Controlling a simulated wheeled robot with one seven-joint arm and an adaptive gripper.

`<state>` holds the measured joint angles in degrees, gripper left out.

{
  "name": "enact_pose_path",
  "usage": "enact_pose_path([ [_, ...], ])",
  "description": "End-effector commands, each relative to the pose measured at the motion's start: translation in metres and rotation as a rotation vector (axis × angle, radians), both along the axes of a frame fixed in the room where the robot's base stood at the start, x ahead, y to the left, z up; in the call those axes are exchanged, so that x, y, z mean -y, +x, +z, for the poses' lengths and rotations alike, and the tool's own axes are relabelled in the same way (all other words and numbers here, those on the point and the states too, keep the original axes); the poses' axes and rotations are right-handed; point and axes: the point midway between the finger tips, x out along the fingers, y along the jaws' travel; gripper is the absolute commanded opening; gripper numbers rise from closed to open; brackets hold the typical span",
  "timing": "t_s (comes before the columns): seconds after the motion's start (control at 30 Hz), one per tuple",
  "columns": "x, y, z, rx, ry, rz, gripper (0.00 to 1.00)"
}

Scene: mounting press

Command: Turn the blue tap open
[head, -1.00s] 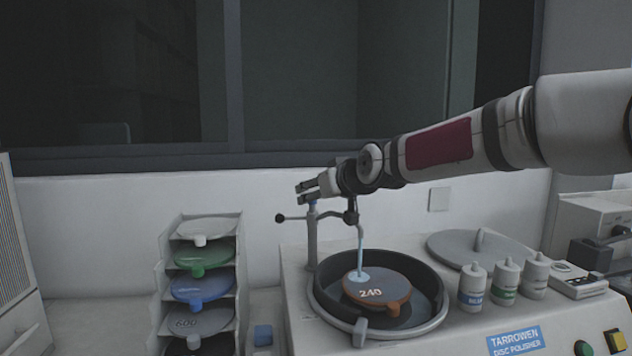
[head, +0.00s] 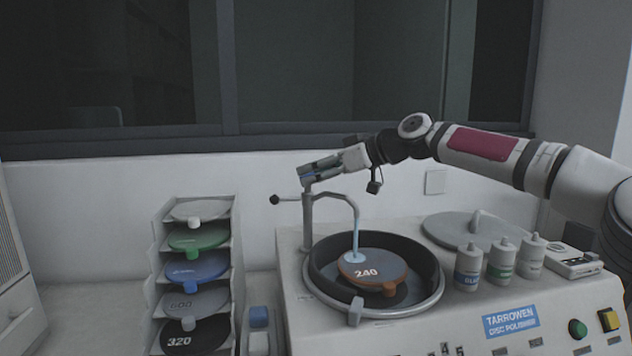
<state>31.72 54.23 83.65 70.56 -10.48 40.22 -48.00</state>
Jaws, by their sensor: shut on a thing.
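The blue tap (head: 307,178) sits on top of a grey post (head: 308,225) at the back left of the disc polisher. Only a small patch of its blue shows between my fingers. My gripper (head: 305,173) comes in from the right and is shut on the blue tap; the fingers hide most of it. A curved spout (head: 345,197) runs from the post over the bowl. A pale blue stream of water (head: 356,235) falls from the spout onto the orange disc marked 240 (head: 372,267).
A black-knobbed lever (head: 275,199) sticks out left of the post. A rack (head: 157,280) of coloured discs stands left. Three bottles (head: 501,260) and a grey lid (head: 455,228) sit right of the bowl rim (head: 438,295). The wall (head: 100,205) is close behind.

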Motion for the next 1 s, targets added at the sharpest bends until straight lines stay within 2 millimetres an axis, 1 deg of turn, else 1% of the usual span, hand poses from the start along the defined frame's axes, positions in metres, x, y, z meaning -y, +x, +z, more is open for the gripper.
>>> enact_pose_path([
  [0.03, 0.0000, 0.0050, -0.0044, 0.000, 0.003, 0.035, 0.22],
  [0.2, 0.0003, 0.0064, -0.0032, 0.001, 0.001, 0.143, 0.22],
  [0.4, 0.0006, 0.0073, -0.0027, 0.001, -0.003, 0.232, 0.22],
  [0.7, 0.0005, 0.0088, -0.0026, 0.000, -0.004, 0.329, 0.22],
  [1.0, 0.0006, 0.0099, -0.0025, 0.000, -0.005, 0.391, 0.22],
])
